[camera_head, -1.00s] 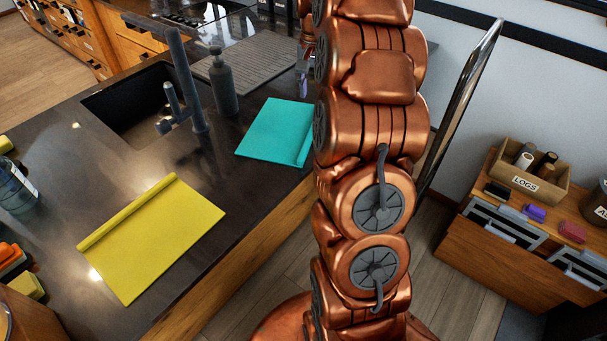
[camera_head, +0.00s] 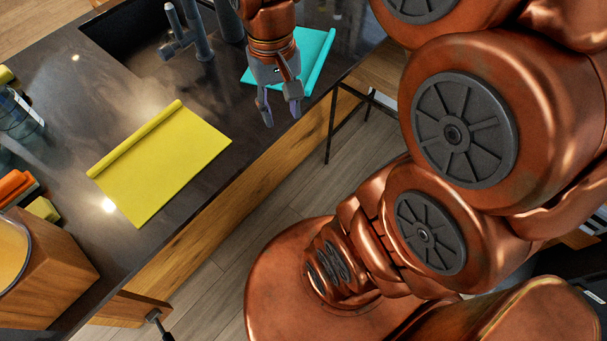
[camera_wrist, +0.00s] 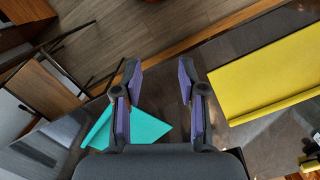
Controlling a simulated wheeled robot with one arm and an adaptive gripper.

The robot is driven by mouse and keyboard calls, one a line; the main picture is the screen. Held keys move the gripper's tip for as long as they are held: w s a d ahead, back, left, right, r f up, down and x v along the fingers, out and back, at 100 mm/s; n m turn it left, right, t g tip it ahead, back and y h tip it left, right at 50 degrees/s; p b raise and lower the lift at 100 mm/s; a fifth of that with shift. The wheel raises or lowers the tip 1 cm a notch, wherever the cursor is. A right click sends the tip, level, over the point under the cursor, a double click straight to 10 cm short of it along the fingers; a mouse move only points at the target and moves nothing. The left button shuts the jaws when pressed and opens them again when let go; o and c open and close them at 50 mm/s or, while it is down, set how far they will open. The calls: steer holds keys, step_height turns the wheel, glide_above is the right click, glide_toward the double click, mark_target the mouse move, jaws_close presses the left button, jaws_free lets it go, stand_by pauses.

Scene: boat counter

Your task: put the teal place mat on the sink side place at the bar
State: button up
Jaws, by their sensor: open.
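The teal place mat (camera_head: 318,52) lies on the dark counter (camera_head: 60,60) beside the sink, with a rolled or folded edge along its right side. My gripper (camera_head: 280,112) is open and empty, in front of the mat in the head view and covering part of it. In the wrist view my gripper (camera_wrist: 158,80) has its fingers apart, with the teal mat (camera_wrist: 140,128) partly hidden behind the fingers and palm. I cannot tell how high the fingertips are above the counter.
A yellow mat (camera_head: 165,160) with a rolled edge lies on the counter left of my gripper, also in the wrist view (camera_wrist: 270,75). The sink (camera_head: 125,35) and grey faucet (camera_head: 195,40) stand behind. A wooden box (camera_head: 50,270) is at the lower left.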

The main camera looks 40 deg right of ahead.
steer(key=s+a+f+n, duration=0.1)
steer(key=s+a+f, duration=0.1)
steer(key=s, duration=0.4)
steer(key=s+a+f+n, duration=0.1)
steer(key=s+a+f, duration=0.1)
steer(key=s, duration=0.4)
steer(key=shift+n+g, duration=0.3)
steer(key=shift+n, duration=0.1)
stand_by(0.4)
